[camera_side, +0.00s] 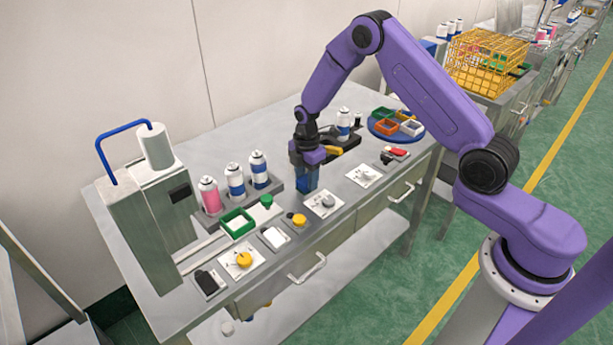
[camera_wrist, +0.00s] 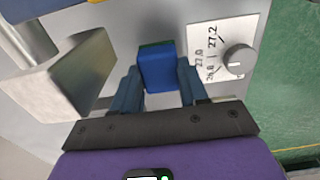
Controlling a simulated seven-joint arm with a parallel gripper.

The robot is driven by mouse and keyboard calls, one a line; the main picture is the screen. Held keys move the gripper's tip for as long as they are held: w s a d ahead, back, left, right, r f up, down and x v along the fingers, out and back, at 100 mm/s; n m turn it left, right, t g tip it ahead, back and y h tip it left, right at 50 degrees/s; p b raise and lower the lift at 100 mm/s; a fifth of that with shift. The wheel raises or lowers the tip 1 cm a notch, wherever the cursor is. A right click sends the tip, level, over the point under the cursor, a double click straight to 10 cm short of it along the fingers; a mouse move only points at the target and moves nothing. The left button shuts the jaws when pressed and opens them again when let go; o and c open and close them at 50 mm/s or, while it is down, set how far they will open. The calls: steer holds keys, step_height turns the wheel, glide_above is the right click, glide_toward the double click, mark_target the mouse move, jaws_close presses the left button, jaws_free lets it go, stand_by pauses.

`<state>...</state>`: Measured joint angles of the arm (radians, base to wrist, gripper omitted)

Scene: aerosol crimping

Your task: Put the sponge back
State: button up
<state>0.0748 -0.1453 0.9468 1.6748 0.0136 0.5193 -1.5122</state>
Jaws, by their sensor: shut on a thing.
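My gripper (camera_side: 306,187) hangs over the middle of the workbench, pointing down. In the wrist view my gripper (camera_wrist: 160,85) has its two blue-grey fingers shut on a blue block with a green edge, which I take to be the sponge (camera_wrist: 159,70). In the side view the fingers and the block blend into one blue shape, so the gap to the bench top is hard to judge. A white card (camera_wrist: 222,55) with a grey knob and the numbers 27.0 and 27.2 lies just to the right of the sponge.
A grey rack with several cans (camera_side: 236,182) stands left of the gripper. A green tray (camera_side: 237,223) and a card with a yellow knob (camera_side: 242,259) lie nearer the front left. A blue round tray with small bins (camera_side: 382,128) is at the right. A crimping machine (camera_side: 150,205) stands far left.

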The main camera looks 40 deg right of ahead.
steer(key=shift+f, duration=0.15)
steer(key=o, duration=0.9)
steer(key=shift+o, duration=0.2)
step_height(320, 180, up, 12)
steer(key=s+a+r+m, duration=0.1)
steer(key=s+a+r, duration=0.3)
steer(key=s+a, duration=0.15)
steer(key=s+a+r+m, duration=0.1)
steer(key=s+r, duration=0.1)
steer(key=s, duration=0.3)
steer(key=s+a+r, duration=0.2)
steer(key=s, duration=0.3)
steer(key=s+d+r+m, duration=0.1)
steer(key=s+d, duration=0.1)
steer(key=s, duration=0.9)
steer(key=s+d+r+m, duration=0.1)
steer(key=s+d+m, duration=0.1)
steer(key=s, duration=0.9)
steer(key=shift+s+d+r, duration=0.15)
steer(key=shift+d+r, duration=0.05)
steer(key=shift+d, duration=0.4)
